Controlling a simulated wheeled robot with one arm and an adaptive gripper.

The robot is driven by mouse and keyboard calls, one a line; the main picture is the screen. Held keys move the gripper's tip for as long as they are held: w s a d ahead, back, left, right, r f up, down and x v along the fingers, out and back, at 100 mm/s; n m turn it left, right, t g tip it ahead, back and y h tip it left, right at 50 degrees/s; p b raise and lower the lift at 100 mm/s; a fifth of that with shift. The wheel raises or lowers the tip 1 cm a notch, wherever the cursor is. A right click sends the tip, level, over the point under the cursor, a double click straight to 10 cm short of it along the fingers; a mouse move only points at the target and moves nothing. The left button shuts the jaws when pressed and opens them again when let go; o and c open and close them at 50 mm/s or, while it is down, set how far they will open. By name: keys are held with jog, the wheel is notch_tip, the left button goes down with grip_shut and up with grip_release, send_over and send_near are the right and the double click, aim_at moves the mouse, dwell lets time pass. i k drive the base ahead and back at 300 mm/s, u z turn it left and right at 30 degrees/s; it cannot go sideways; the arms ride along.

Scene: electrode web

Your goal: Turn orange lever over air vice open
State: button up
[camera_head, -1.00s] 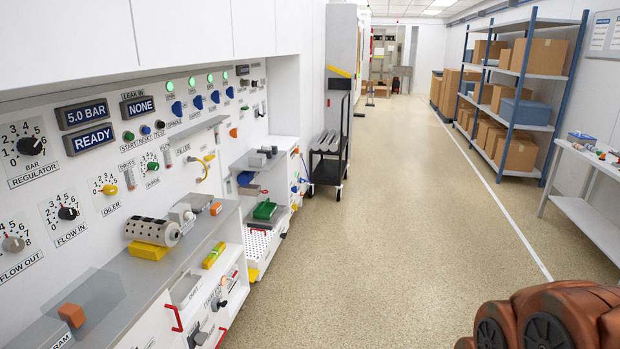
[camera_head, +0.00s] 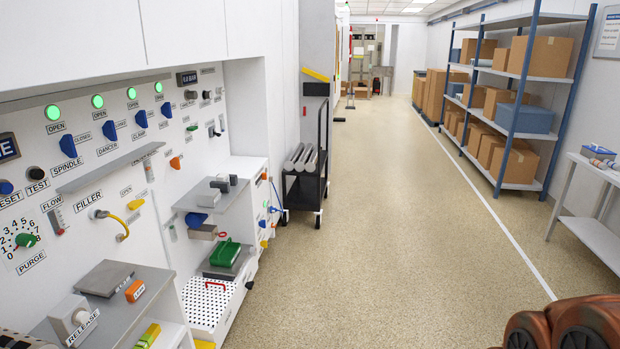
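A small orange lever (camera_head: 175,162) sticks out of the white wall panel on the left. I cannot tell for certain which of these is the air vice, and the labels by the lever are too small to read. Another small orange piece (camera_head: 262,176) is on the cabinet side further right. My gripper is not in view; only a rust-brown part of my arm shows at the lower right, far from the lever.
Blue levers (camera_head: 68,146) line the panel under green lamps. A yellow handle (camera_head: 118,222) and a lower bench (camera_head: 150,318) jut out at left. A perforated white tray (camera_head: 200,300) projects from the cabinet. A black cart (camera_head: 308,180) stands beyond. The floor aisle (camera_head: 370,230) is clear, with blue-framed shelving at right.

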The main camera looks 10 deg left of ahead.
aim_at(174, 163)
jog(key=u, duration=0.3)
jog(key=i, duration=1.75)
jog(key=u, duration=1.35)
jog(key=i, duration=1.2)
jog(key=u, duration=0.65)
